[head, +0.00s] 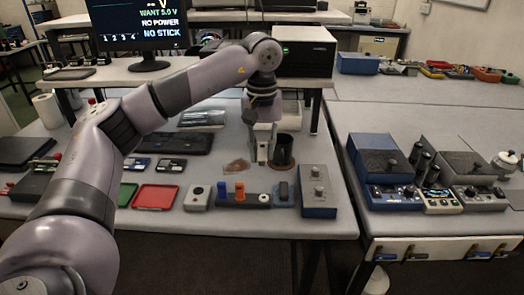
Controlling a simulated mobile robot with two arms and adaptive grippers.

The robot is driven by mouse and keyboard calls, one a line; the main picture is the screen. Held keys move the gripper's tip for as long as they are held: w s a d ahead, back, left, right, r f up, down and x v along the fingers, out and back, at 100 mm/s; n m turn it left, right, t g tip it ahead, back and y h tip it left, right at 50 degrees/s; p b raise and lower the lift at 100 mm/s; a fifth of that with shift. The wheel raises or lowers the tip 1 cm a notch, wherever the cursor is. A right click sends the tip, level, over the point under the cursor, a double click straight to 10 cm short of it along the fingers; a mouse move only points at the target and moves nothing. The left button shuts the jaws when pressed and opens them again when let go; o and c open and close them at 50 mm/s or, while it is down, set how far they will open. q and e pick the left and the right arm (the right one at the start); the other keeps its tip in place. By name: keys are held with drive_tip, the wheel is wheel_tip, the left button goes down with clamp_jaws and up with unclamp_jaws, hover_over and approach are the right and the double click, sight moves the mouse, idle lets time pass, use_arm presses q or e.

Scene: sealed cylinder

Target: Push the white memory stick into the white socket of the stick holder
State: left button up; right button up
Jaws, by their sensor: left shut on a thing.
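The stick holder (250,203) is a dark bar near the front edge of the table. The held piece is apart from the socket. My right gripper is not in view.
A black cylinder (284,147) stands just right of my left gripper. A blue-grey box with knobs (318,192) is right of the holder, a grey button box (197,195) left of it. A red tray (155,197) lies further left.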

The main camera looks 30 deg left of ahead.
use_arm(q)
drive_tip(key=s+d+f+m, duration=0.6)
drive_tip(key=s+d+f, duration=0.2)
drive_tip(key=s+d, duration=0.3)
drive_tip(key=d, duration=0.2)
drive_tip(key=shift+s+d, duration=0.15)
drive_tip(key=shift+d, duration=0.2)
